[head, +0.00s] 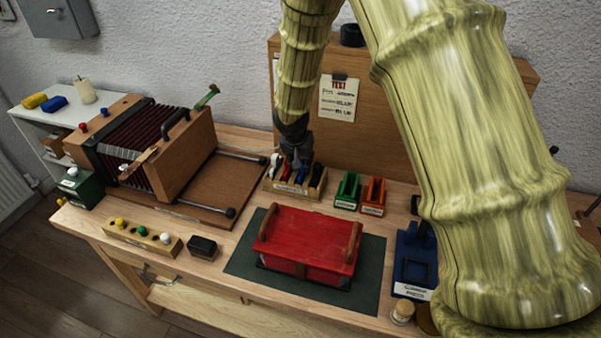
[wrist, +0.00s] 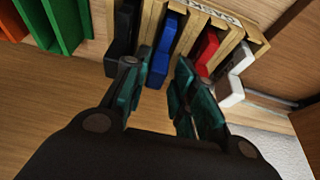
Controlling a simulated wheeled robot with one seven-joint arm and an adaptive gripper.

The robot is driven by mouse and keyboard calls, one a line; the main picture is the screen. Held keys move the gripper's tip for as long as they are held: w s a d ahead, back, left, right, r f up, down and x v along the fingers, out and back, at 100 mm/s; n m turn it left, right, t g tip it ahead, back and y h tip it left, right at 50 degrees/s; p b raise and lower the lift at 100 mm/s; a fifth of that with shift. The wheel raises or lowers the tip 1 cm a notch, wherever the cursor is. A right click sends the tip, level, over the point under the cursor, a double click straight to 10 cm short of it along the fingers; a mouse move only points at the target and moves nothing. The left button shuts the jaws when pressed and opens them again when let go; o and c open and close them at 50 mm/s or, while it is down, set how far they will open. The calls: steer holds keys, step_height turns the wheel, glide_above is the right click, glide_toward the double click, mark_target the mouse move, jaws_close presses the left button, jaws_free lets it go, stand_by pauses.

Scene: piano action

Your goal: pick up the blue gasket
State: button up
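The blue gasket (wrist: 166,45) stands in a slot of a wooden rack (wrist: 236,22) labelled as a gasket holder, between a black gasket (wrist: 122,40) and a red gasket (wrist: 206,50); a white gasket (wrist: 234,80) is at the right end. My gripper (wrist: 162,75) is open, with its teal fingers on either side of the blue gasket's near end in the wrist view. I cannot tell whether they touch it. In the head view my gripper (head: 297,160) points down over the rack (head: 283,192) and partly hides the gaskets.
A red box with wooden handles (head: 305,243) lies on a dark mat (head: 245,258) in front. An accordion-like instrument (head: 160,145) stands at left. A wooden board (head: 375,115) rises behind.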

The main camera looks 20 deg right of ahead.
steer(key=shift+s+d+f, duration=0.25)
steer(key=shift+s, duration=0.15)
steer(key=shift+w+f, duration=0.65)
steer(key=shift+f, duration=0.1)
steer(key=shift+s+r, duration=0.15)
jaws_close()
